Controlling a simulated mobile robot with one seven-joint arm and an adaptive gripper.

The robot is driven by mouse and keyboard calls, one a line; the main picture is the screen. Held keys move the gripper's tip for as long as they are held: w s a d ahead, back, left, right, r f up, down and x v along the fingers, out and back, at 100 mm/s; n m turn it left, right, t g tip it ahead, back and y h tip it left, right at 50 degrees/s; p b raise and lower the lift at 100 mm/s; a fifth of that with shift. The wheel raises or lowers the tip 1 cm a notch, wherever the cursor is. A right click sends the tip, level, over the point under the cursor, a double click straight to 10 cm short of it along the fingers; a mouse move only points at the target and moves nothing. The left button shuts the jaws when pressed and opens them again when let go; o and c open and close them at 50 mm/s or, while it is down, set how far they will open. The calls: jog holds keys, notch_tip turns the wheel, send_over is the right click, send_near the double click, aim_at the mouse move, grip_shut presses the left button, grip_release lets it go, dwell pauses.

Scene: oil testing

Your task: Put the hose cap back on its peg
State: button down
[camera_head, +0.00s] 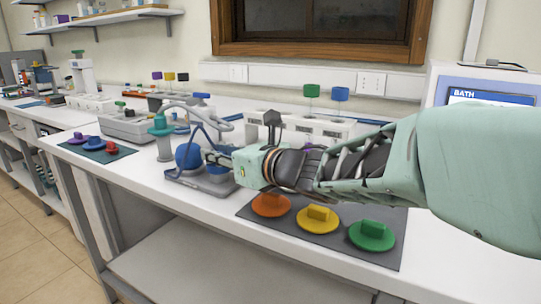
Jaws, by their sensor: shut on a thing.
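My gripper (212,158) is at the end of my arm, over a grey stand (205,187) on the bench. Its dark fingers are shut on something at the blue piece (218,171). The fingers hide much of it, so I cannot tell for certain that it is the hose cap. A rounded blue part (187,156) is just left of the fingers. A blue-grey hose (190,106) loops above the stand. A grey-green post (164,147) with a teal knobbed top (159,126) stands left of the stand. I cannot make out which part is the peg.
A dark mat (390,255) at the front holds orange (271,205), yellow (317,219) and green (372,236) handled lids. Another mat (122,154) at left holds purple, blue and red ones. A white rack (335,128) is behind my arm. Bare bench lies in front of the stand.

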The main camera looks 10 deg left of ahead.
jog(key=shift+s+r, duration=0.1)
jog(key=shift+r, duration=0.25)
jog(key=shift+a+f+b, duration=0.1)
jog(key=shift+f+b, duration=0.2)
jog(key=shift+b, duration=0.05)
